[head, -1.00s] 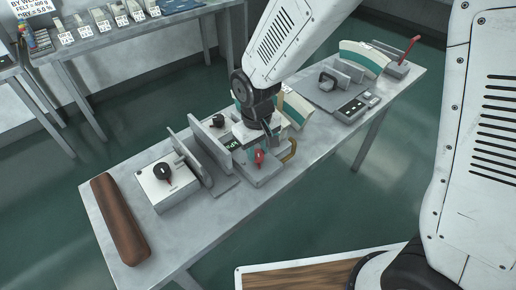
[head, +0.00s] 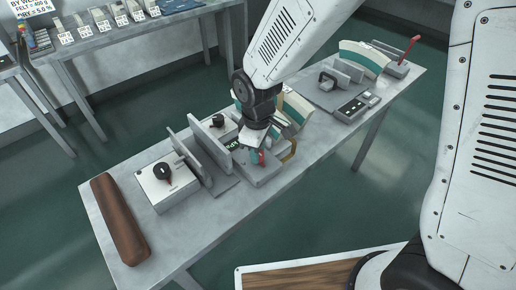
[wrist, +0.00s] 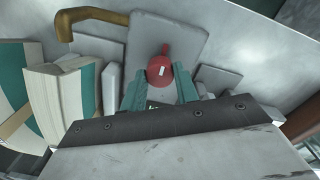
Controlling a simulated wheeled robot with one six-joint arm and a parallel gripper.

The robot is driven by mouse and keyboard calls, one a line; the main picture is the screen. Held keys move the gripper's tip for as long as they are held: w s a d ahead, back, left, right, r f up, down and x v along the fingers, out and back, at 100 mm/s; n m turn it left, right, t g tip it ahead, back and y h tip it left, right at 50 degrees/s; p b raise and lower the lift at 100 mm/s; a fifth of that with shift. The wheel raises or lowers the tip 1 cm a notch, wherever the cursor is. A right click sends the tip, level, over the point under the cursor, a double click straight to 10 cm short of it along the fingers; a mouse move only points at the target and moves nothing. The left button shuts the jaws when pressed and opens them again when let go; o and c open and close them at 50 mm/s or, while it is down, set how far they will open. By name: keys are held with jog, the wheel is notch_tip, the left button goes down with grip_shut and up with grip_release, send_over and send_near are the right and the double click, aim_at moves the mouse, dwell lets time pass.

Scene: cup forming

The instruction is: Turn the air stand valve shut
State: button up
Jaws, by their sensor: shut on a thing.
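The air stand valve is a red handle with a round hub (wrist: 160,71) and a white mark on it. In the wrist view it sits between the teal fingertips of my gripper (wrist: 160,88), on a grey plate (wrist: 183,35). My gripper is shut on the red valve handle. In the head view my gripper (head: 256,152) points down at the stand, and a little red of the valve (head: 261,158) shows beside the fingers. The stand's dark display (head: 237,144) is partly hidden behind my gripper.
A brass-coloured bent pipe (wrist: 80,22) stands close to the valve. Striped white and teal blocks (wrist: 50,95) are beside my gripper. On the bench, a white box with a black knob (head: 166,182) and a brown roll (head: 119,217) lie to the left. Upright grey plates (head: 190,155) stand between.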

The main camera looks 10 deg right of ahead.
dwell(0.3)
jog(key=o, duration=1)
notch_tip(320, 180, up, 8)
jog(key=shift+f, duration=0.1)
jog(key=s+d+r+m, duration=0.4)
jog(key=s+d, duration=0.2)
jog(key=d, duration=0.1)
jog(key=s+d+r+m, duration=0.4)
jog(key=s+d+r, duration=0.1)
jog(key=s+d, duration=0.2)
jog(key=s+d+r+m+t, duration=0.1)
jog(key=s+d+r+m, duration=0.3)
jog(key=s+d+r, duration=0.1)
jog(key=shift+s+d, duration=0.75)
jog(key=shift+d, duration=0.25)
